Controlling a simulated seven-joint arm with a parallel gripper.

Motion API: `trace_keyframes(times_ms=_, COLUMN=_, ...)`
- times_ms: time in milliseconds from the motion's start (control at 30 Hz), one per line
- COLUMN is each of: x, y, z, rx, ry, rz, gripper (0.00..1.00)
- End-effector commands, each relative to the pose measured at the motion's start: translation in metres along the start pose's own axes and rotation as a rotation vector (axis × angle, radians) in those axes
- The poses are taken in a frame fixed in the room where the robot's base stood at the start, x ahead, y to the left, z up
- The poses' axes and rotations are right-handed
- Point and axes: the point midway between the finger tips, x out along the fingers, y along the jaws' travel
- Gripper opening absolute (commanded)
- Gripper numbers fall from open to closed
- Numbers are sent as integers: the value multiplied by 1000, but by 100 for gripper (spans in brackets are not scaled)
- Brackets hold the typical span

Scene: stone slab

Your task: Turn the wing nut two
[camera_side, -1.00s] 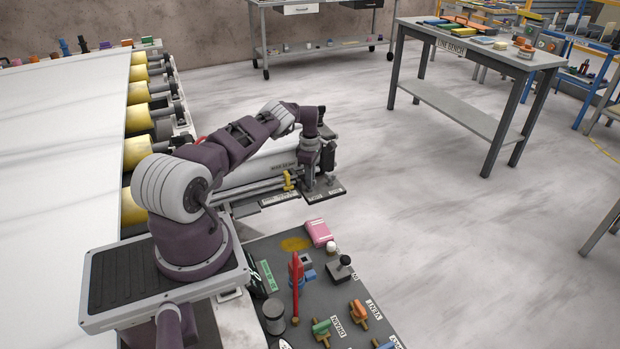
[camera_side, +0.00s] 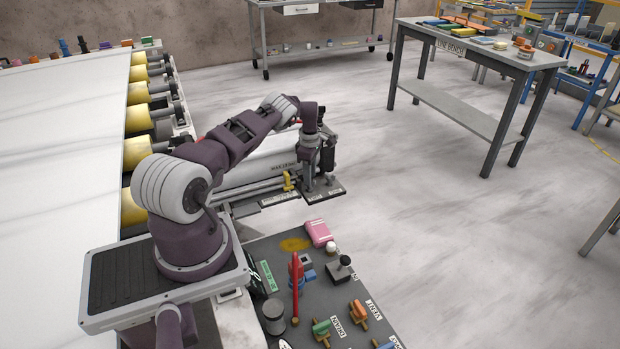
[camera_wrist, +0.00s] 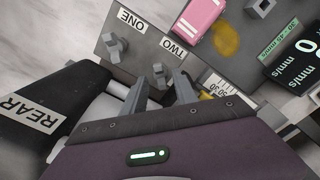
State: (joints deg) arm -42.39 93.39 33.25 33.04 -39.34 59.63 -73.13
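Wing nut two (camera_wrist: 160,70) is a grey nut on a dark plate (camera_wrist: 133,65), beside the label TWO. In the wrist view it shows between the two fingers of my gripper (camera_wrist: 161,80). The fingers are apart, one on each side of the nut; I cannot tell whether they touch it. Wing nut one (camera_wrist: 115,45) stands beside the label ONE, left of it in the wrist view. In the side view my gripper (camera_side: 309,181) points down over the plate (camera_side: 334,194) at the roller's end, and its fingertips are small and hard to make out.
A grey panel (camera_side: 340,300) in front carries a red lever (camera_side: 296,285), several valve handles and a pink block (camera_side: 318,233), also in the wrist view (camera_wrist: 202,14). A black part marked REAR (camera_wrist: 28,112) lies left of my gripper. A yellow knob (camera_side: 288,180) sits close by.

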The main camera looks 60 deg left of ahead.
Motion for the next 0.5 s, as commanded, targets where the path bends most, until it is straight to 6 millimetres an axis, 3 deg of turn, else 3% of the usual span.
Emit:
trace_keyframes(times_ms=233, x=-48, y=0, z=2, rx=1, ry=-2, rz=1, gripper=35)
trace_keyframes(times_ms=500, x=-57, y=-1, z=1, rx=3, ry=-1, rz=-1, gripper=35)
